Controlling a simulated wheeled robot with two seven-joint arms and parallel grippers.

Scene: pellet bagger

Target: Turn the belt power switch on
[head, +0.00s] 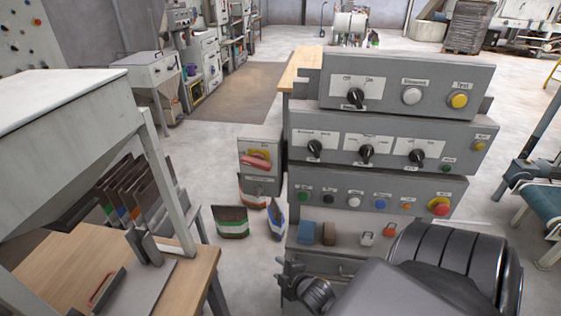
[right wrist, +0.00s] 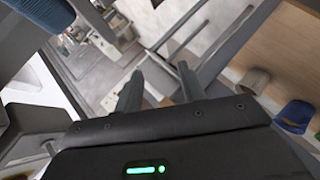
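A grey control console has a top panel (head: 450,76) with a black rotary knob (head: 355,97) on a white plate that seems to read Off and On; the label below it is too small to read. The middle panel (head: 470,135) carries several similar black knobs (head: 315,148). I cannot tell by label which one is the belt power switch. My right gripper (head: 284,276) is low at the console's front left, below and apart from the knobs. In the right wrist view its fingers (right wrist: 160,88) are spread with nothing between them. My left gripper is not in view.
The lower panel (head: 330,186) has several coloured buttons and a red emergency button (head: 439,206). A grey box with a red and yellow rotary handle (head: 256,160) stands left of the console. Bags (head: 231,222) stand near it. A wooden table (head: 60,262) is at left.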

